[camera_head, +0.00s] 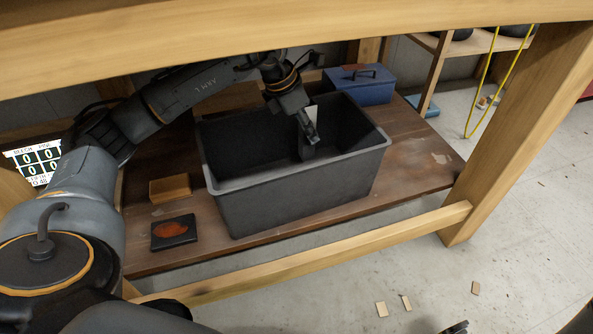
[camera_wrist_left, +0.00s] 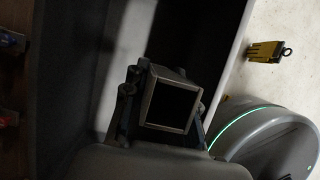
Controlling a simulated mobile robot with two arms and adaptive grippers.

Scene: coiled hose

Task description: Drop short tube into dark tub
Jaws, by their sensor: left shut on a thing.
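The dark tub (camera_head: 290,205) is a large open grey box on the brown lower shelf. My left gripper (camera_head: 308,132) reaches down inside the tub's opening, below the rim line in the head view. It is shut on the short tube, a square hollow piece with a grey rim that faces the camera in the left wrist view (camera_wrist_left: 170,104). In the head view the tube is dark against the tub and hard to separate from the fingers. A small dark part at the bottom edge may be my right gripper (camera_head: 456,328); its fingers cannot be made out.
A blue box with a handle (camera_head: 362,86) stands behind the tub. A small tan box (camera_head: 170,189) and a dark flat case with an orange mark (camera_head: 174,232) lie at its left. Wooden beams (camera_head: 300,262) run above and in front of the shelf.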

